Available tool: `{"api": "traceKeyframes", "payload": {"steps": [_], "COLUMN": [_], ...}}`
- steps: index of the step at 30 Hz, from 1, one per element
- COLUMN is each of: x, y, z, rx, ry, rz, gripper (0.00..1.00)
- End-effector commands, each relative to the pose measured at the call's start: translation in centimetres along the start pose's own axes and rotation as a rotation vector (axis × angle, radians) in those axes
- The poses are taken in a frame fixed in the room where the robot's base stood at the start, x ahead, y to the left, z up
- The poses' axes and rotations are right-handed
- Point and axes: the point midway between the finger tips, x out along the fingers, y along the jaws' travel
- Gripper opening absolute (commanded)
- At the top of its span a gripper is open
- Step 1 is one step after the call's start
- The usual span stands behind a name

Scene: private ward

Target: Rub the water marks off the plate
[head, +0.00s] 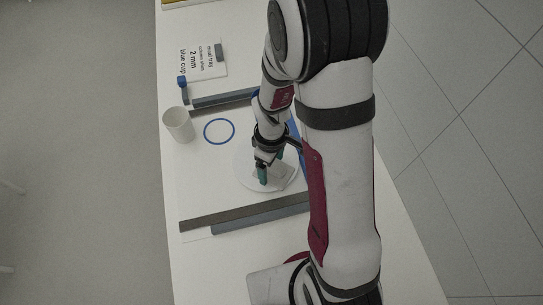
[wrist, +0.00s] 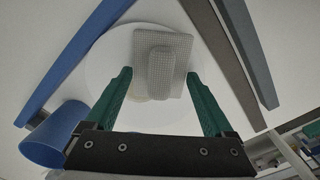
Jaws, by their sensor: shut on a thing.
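The white round plate (head: 243,168) lies flat on the tray area in the head view, partly covered by my arm. It fills the middle of the wrist view (wrist: 102,68). A grey textured pad (wrist: 180,50) with a raised grip block (wrist: 154,66) lies over the plate; the pad also shows in the head view (head: 283,181). My gripper (wrist: 159,75), with green fingers, is shut on the pad's grip block; it also shows in the head view (head: 268,172).
Grey bars (head: 240,215) and a blue bar (wrist: 75,58) edge the work area. A pale cup (head: 178,125) and a blue ring (head: 219,131) lie left of the plate. A printed card (head: 201,60) is at the back.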

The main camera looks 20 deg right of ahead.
Motion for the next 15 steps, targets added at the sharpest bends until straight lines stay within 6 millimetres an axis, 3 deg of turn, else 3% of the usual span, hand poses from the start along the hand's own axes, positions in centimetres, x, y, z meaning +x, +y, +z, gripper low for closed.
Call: {"api": "traceKeyframes", "payload": {"steps": [1,2,15], "x": [0.0,0.0,0.0], "y": [0.1,0.3,1.9], "z": [-0.2,-0.5,-4.2], "rx": [-0.001,-0.001,0.000], "ry": [0.000,0.000,0.001], "rz": [0.000,0.000,0.001], "gripper": [0.41,0.34,0.35]}}
